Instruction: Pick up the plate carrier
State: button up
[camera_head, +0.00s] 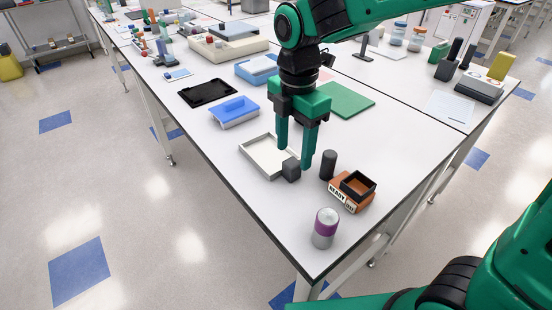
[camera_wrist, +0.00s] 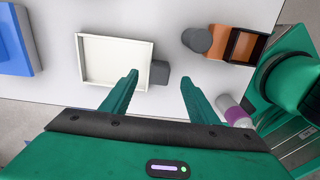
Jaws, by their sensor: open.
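What looks like the plate carrier is a shallow white tray (camera_head: 257,158) with a dark grey block (camera_head: 291,170) at its near right side. In the wrist view the tray (camera_wrist: 115,60) lies left of centre, and the block (camera_wrist: 159,74) sits against its right edge. My gripper (camera_head: 294,159) points down above the table by the block, with its fingers apart and nothing held. In the wrist view my gripper (camera_wrist: 159,77) has one fingertip over the tray's edge and the other right of the block, with the block between them. I cannot tell how high the fingertips are.
A dark cylinder (camera_head: 328,164) and an orange box (camera_head: 352,190) with a dark open top stand close on the right. A purple-banded can (camera_head: 325,228) stands near the table corner. A blue block (camera_head: 234,112) and a black tray (camera_head: 207,93) lie farther left. The near left table is clear.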

aim_at(291, 161)
jog(key=shift+w+a+f, duration=0.15)
jog(key=shift+f, duration=2.5)
jog(key=c, duration=1.2)
